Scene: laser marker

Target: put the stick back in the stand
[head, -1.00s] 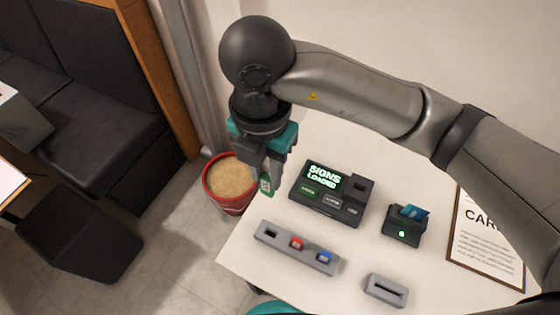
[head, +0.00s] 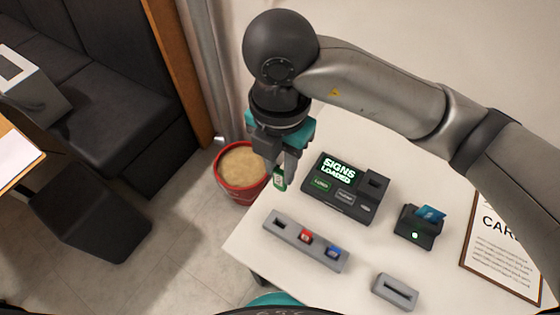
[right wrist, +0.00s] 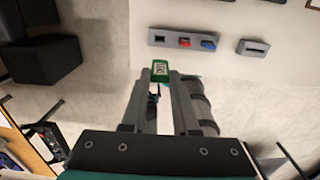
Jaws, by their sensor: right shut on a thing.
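The green stick (head: 279,180) with a pale label is in my right gripper (head: 279,172), which is shut on it. It points down, in the air behind the table's left edge. The stick also shows between the fingertips in the right wrist view (right wrist: 159,69). The stand (head: 318,252) is a long grey bar on the table, in front of the gripper. Its left slot (head: 281,225) looks empty; a red stick (head: 305,237) and a blue stick (head: 333,251) sit in the other two. The held stick is apart from the stand. My left gripper is not in view.
A dark marker machine (head: 346,188) reading "SIGNS LOADED" stands behind the stand. A card reader (head: 418,228), a small slotted grey block (head: 396,291) and a framed sign (head: 500,245) lie to the right. A red bucket (head: 238,175) stands beside the table.

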